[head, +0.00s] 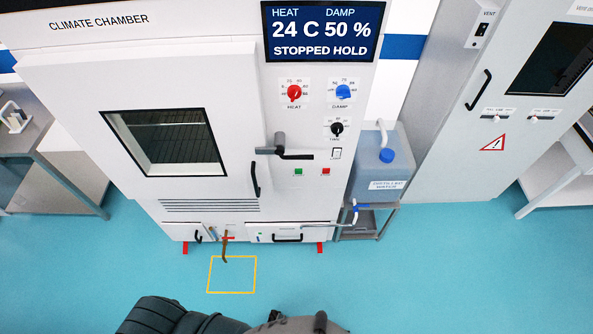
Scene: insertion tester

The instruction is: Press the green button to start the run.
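The green button (298,171) is a small square on the front panel of the white climate chamber (90,80), right of the door handle and below the dials. A red button (326,171) sits to its right at the same height. The display (323,32) above reads HEAT 24 C, DAMP 50 % and STOPPED HOLD. Neither of my grippers shows; only dark and grey parts of my own body are at the bottom edge, well away from the button.
A grey lever latch (280,146) sticks out just above the green button. A red HEAT dial (294,92), a blue DAMP dial (343,91) and a black dial (337,129) are higher. A water tank (385,165) stands right. The teal floor in front is mostly clear.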

